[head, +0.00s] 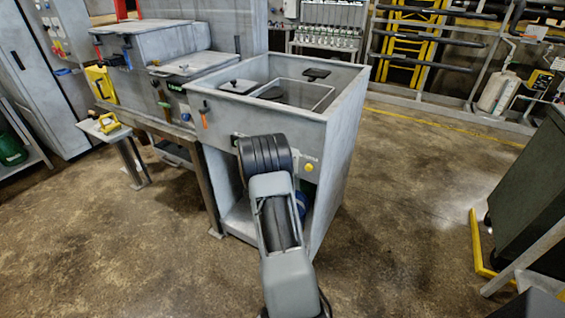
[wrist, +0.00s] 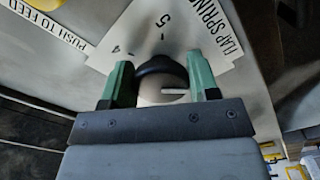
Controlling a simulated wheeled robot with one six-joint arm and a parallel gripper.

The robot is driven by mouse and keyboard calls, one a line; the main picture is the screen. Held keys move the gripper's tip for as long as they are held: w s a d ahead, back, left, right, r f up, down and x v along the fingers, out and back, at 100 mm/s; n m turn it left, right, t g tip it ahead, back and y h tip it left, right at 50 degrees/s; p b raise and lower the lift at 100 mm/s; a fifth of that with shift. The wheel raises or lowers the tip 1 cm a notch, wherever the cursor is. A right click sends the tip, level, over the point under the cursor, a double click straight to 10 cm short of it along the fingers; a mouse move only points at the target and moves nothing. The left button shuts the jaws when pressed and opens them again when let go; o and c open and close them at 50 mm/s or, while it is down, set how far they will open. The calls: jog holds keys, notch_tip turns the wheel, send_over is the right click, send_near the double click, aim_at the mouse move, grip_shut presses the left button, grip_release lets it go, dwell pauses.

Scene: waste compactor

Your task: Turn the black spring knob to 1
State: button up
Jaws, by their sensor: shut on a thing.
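The black knob (wrist: 161,66) sits on a pale plate (wrist: 235,75) lettered "FLAP SPRING" in the wrist view. The figures 5 and 4 show on the plate above and left of it; a 1 is not visible. A short white line shows on the knob's grey lower face, pointing right. My gripper (wrist: 160,77) has its two green fingers on either side of the knob, shut on it. In the head view my dark wrist covers the knob and the fingers, in front of the grey machine's front panel.
A "PUSH TO FEED" label (wrist: 60,22) is left of the plate. In the head view a yellow button (head: 309,168) is right of my wrist and an orange-handled lever (head: 204,116) is up and left. The open-topped grey machine (head: 340,135) stands ahead.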

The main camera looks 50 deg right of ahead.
dwell(0.4)
jog(key=o, duration=0.9)
jog(key=v, duration=1.3)
jog(key=shift+a, duration=0.4)
jog(key=shift+s, duration=0.1)
